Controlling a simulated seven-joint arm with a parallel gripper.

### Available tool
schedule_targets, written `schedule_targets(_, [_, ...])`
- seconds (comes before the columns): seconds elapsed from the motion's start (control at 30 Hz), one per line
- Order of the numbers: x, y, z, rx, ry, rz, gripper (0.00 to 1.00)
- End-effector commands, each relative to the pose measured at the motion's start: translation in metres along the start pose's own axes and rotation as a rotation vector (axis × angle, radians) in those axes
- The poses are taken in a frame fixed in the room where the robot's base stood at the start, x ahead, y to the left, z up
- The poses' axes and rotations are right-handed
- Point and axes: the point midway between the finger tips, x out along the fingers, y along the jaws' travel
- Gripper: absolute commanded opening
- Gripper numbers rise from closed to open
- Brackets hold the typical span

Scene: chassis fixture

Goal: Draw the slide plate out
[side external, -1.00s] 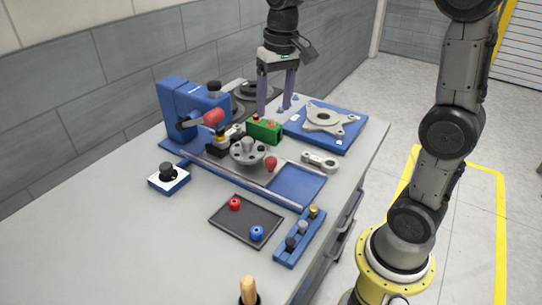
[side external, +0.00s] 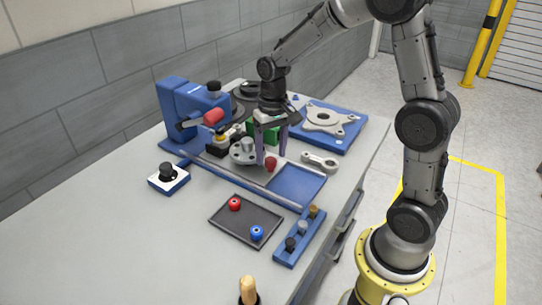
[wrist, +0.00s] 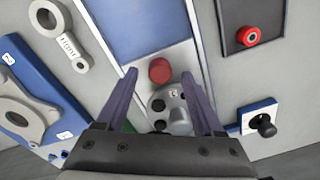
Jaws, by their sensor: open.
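The slide plate (side external: 258,173) is a flat grey plate lying in the blue fixture's track (side external: 297,184). A red knob (side external: 271,164) stands at its front end, and a round grey part with studs (side external: 242,152) is just behind the knob. My gripper (side external: 270,158) points down over this end of the plate, its purple fingers apart and empty. In the wrist view the red knob (wrist: 160,70) appears between the two fingertips, with a gap on each side. I cannot tell how far down the fingers reach beside it.
A blue press with a red handle (side external: 213,117) stands behind left. A green block (side external: 263,132), a blue tray with a metal flange (side external: 331,117) and a grey link (side external: 320,161) are close by. The blue track in front of the plate is clear.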

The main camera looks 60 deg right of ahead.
Motion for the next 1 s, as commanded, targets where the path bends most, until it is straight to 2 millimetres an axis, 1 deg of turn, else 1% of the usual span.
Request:
schedule_targets(0.1, [0.011, 0.000, 0.000, 0.000, -0.002, 0.000, 0.69])
schedule_targets(0.2, [0.016, 0.000, 0.000, -0.001, 0.000, 0.000, 0.69])
schedule_targets(0.5, [0.018, 0.000, 0.000, -0.001, 0.001, 0.000, 0.69])
schedule_targets(0.87, [0.017, 0.000, 0.000, 0.000, 0.001, 0.000, 0.04])
schedule_targets(0.9, [0.017, 0.000, 0.000, 0.000, 0.001, 0.000, 0.00])
schedule_targets(1.0, [0.017, 0.000, 0.000, 0.000, 0.001, 0.000, 0.00])
